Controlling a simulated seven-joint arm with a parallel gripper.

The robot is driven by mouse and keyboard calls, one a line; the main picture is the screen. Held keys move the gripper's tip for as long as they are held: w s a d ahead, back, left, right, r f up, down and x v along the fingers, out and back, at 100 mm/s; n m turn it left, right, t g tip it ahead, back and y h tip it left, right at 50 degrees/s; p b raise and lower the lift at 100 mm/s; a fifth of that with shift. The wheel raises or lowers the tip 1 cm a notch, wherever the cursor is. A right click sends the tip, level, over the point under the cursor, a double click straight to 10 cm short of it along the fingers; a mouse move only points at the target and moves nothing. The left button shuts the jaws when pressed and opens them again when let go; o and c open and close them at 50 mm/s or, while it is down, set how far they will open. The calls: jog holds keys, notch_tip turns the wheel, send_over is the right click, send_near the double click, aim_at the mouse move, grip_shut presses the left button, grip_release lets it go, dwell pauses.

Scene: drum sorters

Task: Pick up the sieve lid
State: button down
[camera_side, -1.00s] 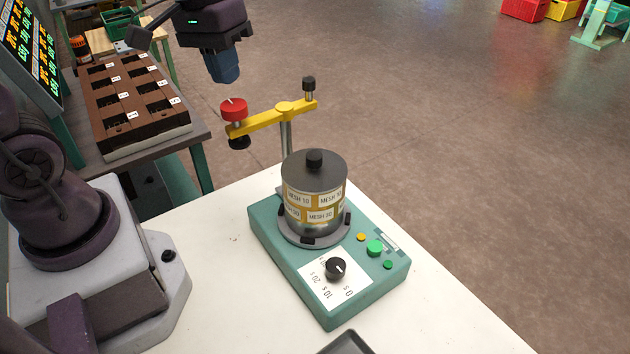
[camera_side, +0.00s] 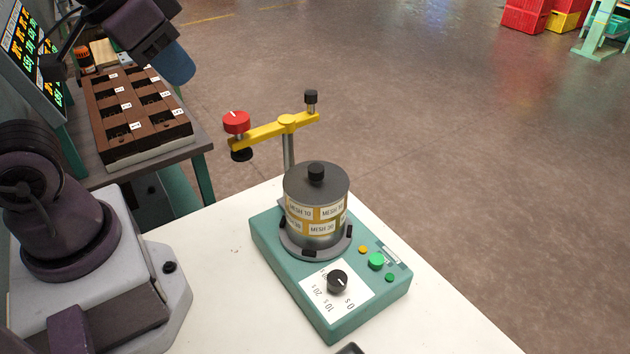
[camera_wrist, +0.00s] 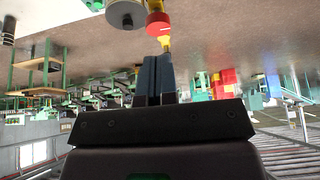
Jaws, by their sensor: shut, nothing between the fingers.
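The sieve lid (camera_side: 332,184) is a dark grey disc with a black knob on top. It sits on the sieve stack (camera_side: 318,213), whose bands read MESH 10 and MESH 30. The stack stands on the teal shaker base (camera_side: 268,262). My gripper (camera_side: 180,68) is at the upper left, high and well away from the lid, with its blue fingers tilted down to the right. In the wrist view my gripper (camera_wrist: 158,60) has its fingers together and empty. A grey disc with a dark knob at that view's top edge appears to be the lid (camera_wrist: 118,14).
A yellow clamp arm (camera_side: 268,130) with a red knob (camera_side: 236,121) stands on a post just behind the stack, swung off the lid. A brown compartment rack (camera_side: 135,118) is on the side table at left. The white table (camera_side: 215,270) is clear left of the shaker.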

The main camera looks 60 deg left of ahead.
jog(key=c, duration=0.8)
grip_release()
jog(key=shift+c, duration=0.2)
